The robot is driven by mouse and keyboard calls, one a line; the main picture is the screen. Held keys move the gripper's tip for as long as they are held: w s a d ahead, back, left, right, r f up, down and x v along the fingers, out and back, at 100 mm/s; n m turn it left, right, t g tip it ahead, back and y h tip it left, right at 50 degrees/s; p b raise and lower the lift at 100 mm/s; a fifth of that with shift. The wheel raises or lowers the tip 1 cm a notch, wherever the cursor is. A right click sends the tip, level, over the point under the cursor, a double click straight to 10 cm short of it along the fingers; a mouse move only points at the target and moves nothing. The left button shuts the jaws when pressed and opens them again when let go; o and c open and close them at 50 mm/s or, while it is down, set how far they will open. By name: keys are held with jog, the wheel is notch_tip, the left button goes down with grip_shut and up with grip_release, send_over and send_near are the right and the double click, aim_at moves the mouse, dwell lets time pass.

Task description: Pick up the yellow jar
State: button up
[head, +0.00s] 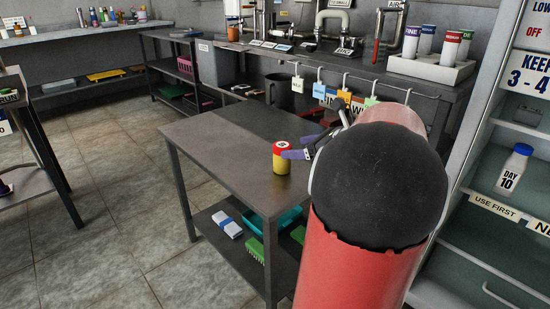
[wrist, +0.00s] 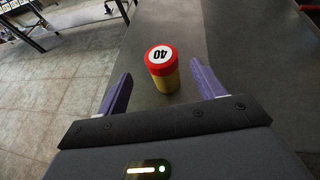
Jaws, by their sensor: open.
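The yellow jar (head: 281,162) stands upright on a grey metal table (head: 222,140), towards its right side in the head view. It has a red lid with a white disc; in the wrist view the jar (wrist: 164,76) shows "40" on that disc. My gripper (wrist: 160,85) is open, its two purple fingers apart on either side of the jar in the wrist view. Whether either finger touches it I cannot tell. In the head view my gripper (head: 296,148) is beside the jar, partly hidden by my own arm.
The table's lower shelf holds a teal tray (head: 286,222), green brushes (head: 254,248) and a blue-white bundle (head: 228,224). Behind is a counter with a hanging rail of tags (head: 339,94). An open fridge (head: 480,240) with a bottle (head: 514,168) stands right. The tabletop left of the jar is clear.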

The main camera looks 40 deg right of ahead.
aim_at(278, 147)
jog(key=b+x, duration=0.1)
jog(key=x, duration=0.6)
jog(key=shift+w, duration=0.35)
jog(key=shift+r, duration=0.1)
jog(key=c, duration=1.1)
